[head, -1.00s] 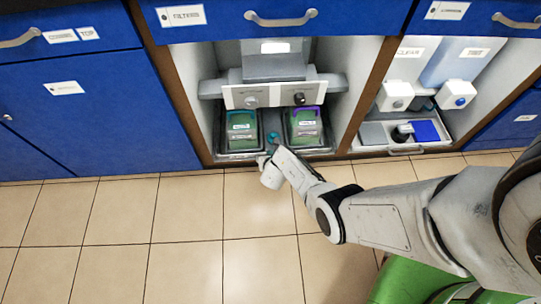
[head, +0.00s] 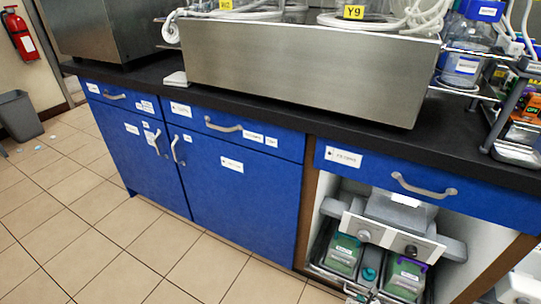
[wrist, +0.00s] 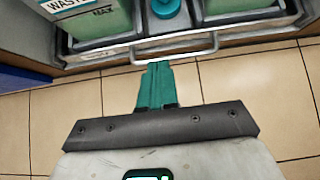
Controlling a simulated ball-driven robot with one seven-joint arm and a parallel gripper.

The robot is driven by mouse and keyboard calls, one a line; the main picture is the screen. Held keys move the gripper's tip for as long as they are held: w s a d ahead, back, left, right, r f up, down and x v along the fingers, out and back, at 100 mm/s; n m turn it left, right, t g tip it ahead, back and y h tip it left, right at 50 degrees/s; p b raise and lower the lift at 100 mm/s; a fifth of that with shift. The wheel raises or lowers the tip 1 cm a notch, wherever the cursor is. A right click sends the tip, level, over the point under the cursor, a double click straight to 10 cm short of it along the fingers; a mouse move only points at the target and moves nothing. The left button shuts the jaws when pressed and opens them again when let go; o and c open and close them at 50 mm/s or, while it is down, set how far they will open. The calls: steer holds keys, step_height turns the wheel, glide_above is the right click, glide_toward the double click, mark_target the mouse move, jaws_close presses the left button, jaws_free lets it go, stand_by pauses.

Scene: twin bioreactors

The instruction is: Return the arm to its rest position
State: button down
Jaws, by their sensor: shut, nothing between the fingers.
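In the wrist view my gripper (wrist: 157,70) has its teal fingers shut together with nothing between them. They point toward the metal handle (wrist: 175,52) at the front of a tray low in the open cabinet bay. The floor tiles lie below the fingers. I cannot tell whether the fingertips touch the handle or only overlap it in the picture. My arm is not clearly seen in the head view.
Two green containers stand in the bay, a left one (head: 343,256) and a right one (head: 405,277). A teal cap (wrist: 166,8) sits between them. Blue cabinets (head: 235,170) carry a black counter with a large steel unit (head: 300,70).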

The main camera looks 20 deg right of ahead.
steer(key=w+a+r+n+t+y, duration=0.75)
steer(key=a+r+n, duration=0.35)
steer(key=n, duration=0.8)
steer(key=s+a+r+n+g+y, duration=0.3)
steer(key=s+a+n, duration=0.25)
steer(key=n, duration=0.35)
steer(key=s+a+r+n+g+y, duration=0.2)
steer(key=s+a+n+g+y, duration=0.15)
steer(key=a+n, duration=0.35)
steer(key=s+d+r+n+g+h+p, duration=0.1)
steer(key=s+d+r+n+g+h, duration=0.15)
steer(key=s+r+n, duration=0.5)
steer(key=s+d+r+n+g+h, duration=0.2)
steer(key=s+r+n+g+h, duration=0.25)
steer(key=s, duration=0.55)
step_height(320, 180, up, 23)
steer(key=m+t+p, duration=0.1)
steer(key=p, duration=2.2)
steer(key=shift+w+a, duration=0.15)
